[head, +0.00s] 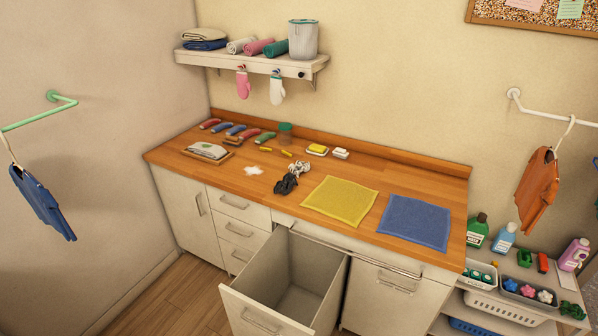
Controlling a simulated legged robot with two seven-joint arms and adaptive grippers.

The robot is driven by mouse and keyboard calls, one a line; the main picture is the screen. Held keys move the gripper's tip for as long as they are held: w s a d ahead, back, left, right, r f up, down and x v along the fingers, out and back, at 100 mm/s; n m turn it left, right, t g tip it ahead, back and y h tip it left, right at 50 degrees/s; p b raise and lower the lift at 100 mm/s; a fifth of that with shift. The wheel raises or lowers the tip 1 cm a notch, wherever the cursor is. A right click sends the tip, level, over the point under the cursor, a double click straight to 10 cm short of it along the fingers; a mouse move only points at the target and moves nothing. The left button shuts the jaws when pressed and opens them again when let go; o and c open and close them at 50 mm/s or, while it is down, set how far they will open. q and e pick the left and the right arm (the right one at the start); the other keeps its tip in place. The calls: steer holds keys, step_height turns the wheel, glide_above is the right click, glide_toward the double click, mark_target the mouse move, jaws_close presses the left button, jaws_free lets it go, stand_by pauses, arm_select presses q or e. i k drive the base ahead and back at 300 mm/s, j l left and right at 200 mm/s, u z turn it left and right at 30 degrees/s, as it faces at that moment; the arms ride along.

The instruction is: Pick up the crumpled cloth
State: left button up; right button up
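A crumpled dark grey cloth (286,184) lies on the wooden countertop (243,212), left of a flat yellow cloth (340,201). A lighter grey-and-white crumpled piece (299,168) lies just behind it, and I cannot tell whether the two are joined. A flat blue cloth (414,222) lies farther right. Neither of my grippers is in the head view.
An open, empty-looking bin drawer (300,270) juts out below the counter's front edge. A white patch (253,170), a tray with folded cloth (207,152), brushes and soaps occupy the counter's back and left. A shelf (250,63) hangs above.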

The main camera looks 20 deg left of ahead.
mark_target(300, 166)
steer(key=j+z, duration=0.25)
steer(key=j, duration=0.25)
steer(key=i+j+z, duration=0.1)
steer(key=j+z, duration=0.15)
steer(key=j, duration=0.25)
steer(key=j+z, duration=0.25)
steer(key=j, duration=0.25)
steer(key=k+j+z, duration=0.1)
steer(key=j+z, duration=0.15)
steer(key=j, duration=0.2)
steer(key=k+j+z, duration=0.1)
steer(key=j+z, duration=0.15)
steer(key=j, duration=0.25)
steer(key=k+j+z, duration=0.2)
steer(key=j, duration=0.25)
steer(key=i, duration=0.05)
